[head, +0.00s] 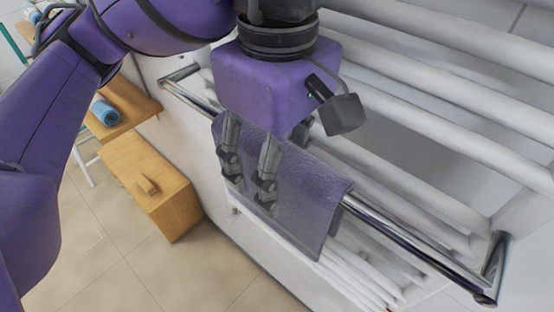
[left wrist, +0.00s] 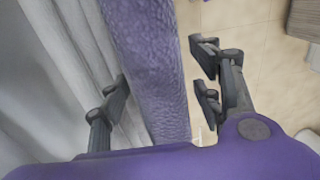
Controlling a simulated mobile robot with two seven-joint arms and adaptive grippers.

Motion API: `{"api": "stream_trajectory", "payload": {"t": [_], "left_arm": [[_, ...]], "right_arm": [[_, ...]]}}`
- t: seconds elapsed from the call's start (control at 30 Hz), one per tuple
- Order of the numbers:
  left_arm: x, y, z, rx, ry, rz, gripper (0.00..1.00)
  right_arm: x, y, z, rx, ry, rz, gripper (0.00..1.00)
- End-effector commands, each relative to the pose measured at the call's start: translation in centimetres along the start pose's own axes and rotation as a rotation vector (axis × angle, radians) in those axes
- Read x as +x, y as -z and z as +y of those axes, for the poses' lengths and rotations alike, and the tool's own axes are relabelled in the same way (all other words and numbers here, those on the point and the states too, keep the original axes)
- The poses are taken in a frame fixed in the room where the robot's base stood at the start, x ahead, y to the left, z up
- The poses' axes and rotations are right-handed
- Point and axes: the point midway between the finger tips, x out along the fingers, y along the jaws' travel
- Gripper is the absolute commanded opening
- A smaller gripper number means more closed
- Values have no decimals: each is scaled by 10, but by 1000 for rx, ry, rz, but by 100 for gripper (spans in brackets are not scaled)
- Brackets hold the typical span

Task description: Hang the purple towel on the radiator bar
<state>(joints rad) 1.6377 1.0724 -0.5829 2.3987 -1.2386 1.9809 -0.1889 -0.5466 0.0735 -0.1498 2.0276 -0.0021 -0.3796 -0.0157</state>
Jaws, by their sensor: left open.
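The purple towel (head: 312,196) is draped over the chrome radiator bar (head: 412,243), with one flap hanging down in front. The white radiator (head: 440,95) is behind it. My left gripper (head: 250,190) is at the towel, pointing down, with its fingers in front of the towel's left part in the head view. In the left wrist view the towel (left wrist: 152,70) runs between the spread fingers of my left gripper (left wrist: 165,97), with a gap between the towel and the right-hand finger. The gripper is open. My right gripper is not in view.
A wooden cart (head: 150,185) with a drawer stands at the left, with a rolled blue towel (head: 105,111) on its upper shelf. The tiled floor (head: 120,255) is clear at the lower left. The bar's right part is bare.

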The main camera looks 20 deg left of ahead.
Motion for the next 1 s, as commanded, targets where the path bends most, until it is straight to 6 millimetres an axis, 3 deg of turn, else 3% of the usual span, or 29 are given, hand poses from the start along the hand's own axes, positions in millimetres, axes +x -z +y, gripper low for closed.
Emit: {"api": "stream_trajectory", "payload": {"t": [0.27, 0.7, 1.0], "left_arm": [[-9, 0, 1, -1, -3, 0, 59], [-95, 0, 1, -1, -5, 1, 59], [-120, 0, 0, -1, -1, 0, 59]], "right_arm": [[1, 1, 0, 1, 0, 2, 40], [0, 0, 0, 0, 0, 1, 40], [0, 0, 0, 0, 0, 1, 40]]}}
